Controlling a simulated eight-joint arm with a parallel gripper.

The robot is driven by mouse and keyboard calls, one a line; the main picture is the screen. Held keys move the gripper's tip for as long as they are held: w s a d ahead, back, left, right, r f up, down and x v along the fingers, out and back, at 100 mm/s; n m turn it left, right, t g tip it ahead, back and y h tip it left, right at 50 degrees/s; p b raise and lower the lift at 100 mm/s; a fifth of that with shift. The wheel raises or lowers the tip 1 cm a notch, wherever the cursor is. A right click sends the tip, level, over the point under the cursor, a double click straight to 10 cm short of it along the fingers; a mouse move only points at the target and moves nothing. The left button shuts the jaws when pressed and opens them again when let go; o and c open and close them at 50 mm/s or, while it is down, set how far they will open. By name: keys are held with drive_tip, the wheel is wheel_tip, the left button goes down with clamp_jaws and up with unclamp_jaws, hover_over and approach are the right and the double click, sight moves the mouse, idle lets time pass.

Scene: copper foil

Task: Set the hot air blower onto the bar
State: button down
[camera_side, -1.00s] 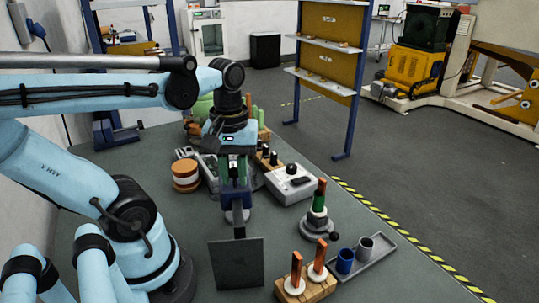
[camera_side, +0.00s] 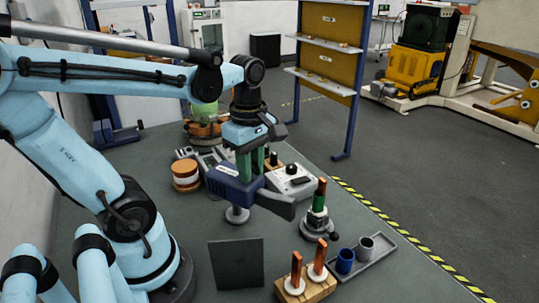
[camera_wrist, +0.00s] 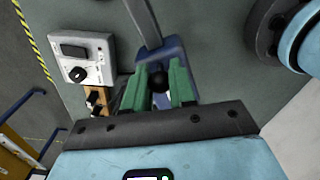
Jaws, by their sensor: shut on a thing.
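My gripper (camera_side: 250,163) has green fingers and is shut on the hot air blower (camera_side: 236,186), a blue body with a dark grey nozzle. The nozzle points right and toward the front, at a copper bar (camera_side: 321,188) with a green sleeve. That bar stands upright on a round grey holder (camera_side: 316,225), with a visible gap to the nozzle tip. In the wrist view my gripper (camera_wrist: 160,92) closes around the blower (camera_wrist: 172,52), its nozzle running toward the top edge. The blower's grip is partly hidden by the fingers.
A round grey foot (camera_side: 237,215) and a dark square plate (camera_side: 236,265) are below the blower. A wooden block (camera_side: 304,289) with two copper bars and a tray (camera_side: 375,262) with two cups are at the front. A grey control box (camera_side: 292,181) lies behind the nozzle.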

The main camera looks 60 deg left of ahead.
sight(254, 176)
drive_tip(key=shift+w+a+n, duration=0.25)
drive_tip(key=shift+w+n, duration=0.05)
drive_tip(key=shift+n, duration=0.6)
drive_tip(key=shift+w+a+n, duration=0.2)
drive_tip(key=shift+w+n, duration=0.1)
drive_tip(key=shift+n, duration=0.6)
drive_tip(key=c, duration=1)
unclamp_jaws()
drive_tip(key=shift+o, duration=0.2)
wheel_tip(254, 176, up, 12)
